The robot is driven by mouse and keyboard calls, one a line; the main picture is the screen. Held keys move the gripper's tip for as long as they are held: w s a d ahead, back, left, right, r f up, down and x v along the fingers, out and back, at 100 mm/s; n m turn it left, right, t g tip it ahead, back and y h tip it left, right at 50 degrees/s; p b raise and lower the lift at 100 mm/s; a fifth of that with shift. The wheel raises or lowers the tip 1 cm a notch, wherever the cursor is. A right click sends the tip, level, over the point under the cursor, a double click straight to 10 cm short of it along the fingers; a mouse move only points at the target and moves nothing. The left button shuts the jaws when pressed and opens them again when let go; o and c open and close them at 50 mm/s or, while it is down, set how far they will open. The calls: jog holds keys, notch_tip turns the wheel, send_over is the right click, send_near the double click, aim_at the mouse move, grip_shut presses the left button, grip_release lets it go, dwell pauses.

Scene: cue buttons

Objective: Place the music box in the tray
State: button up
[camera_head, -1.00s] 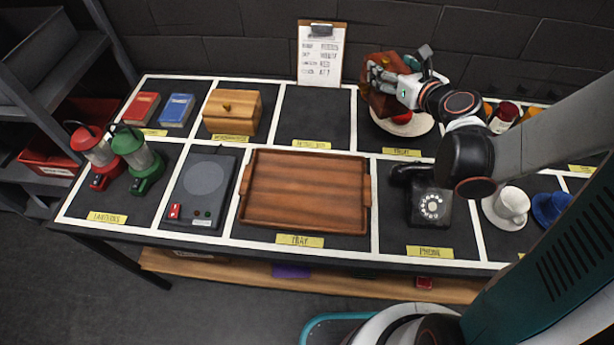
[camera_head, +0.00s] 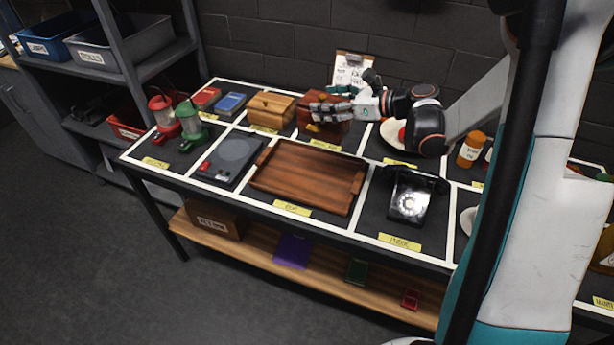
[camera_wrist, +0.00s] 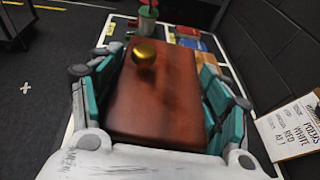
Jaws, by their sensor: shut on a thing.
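The music box appears to be the dark reddish-brown wooden box (camera_head: 326,130) with a gold knob. My gripper (camera_head: 330,108) is shut on it, behind the tray and over the compartment right of the light wooden box. In the wrist view, the box (camera_wrist: 155,100) sits between the teal finger pads of my gripper (camera_wrist: 158,85), its knob facing the camera. The head view does not clearly show how high its underside is. The brown wooden tray (camera_head: 305,178) lies empty in the front row, with a handle at each end.
A light wooden box (camera_head: 271,109) stands left of the held box. A grey device (camera_head: 228,158) is left of the tray and a black phone (camera_head: 412,195) right of it. Red and green lanterns (camera_head: 190,122) stand far left. A clipboard (camera_head: 350,70) leans behind.

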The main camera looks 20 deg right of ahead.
jog(key=shift+w+d+r+n+g+y, duration=0.1)
jog(key=shift+d+r+n+g+y, duration=0.2)
jog(key=shift+d, duration=0.1)
jog(key=shift+d+r+n+g+y, duration=0.2)
jog(key=shift+d+g, duration=0.1)
jog(key=shift+d, duration=0.1)
jog(key=shift+d+f, duration=0.15)
jog(key=shift+f, duration=0.05)
notch_tip(320, 180, down, 20)
jog(key=b, duration=0.6)
jog(key=shift+r+b, duration=0.25)
jog(key=shift+b, duration=0.15)
jog(key=o, duration=2.1)
jog(key=p+v, duration=0.3)
jog(key=v, duration=0.9)
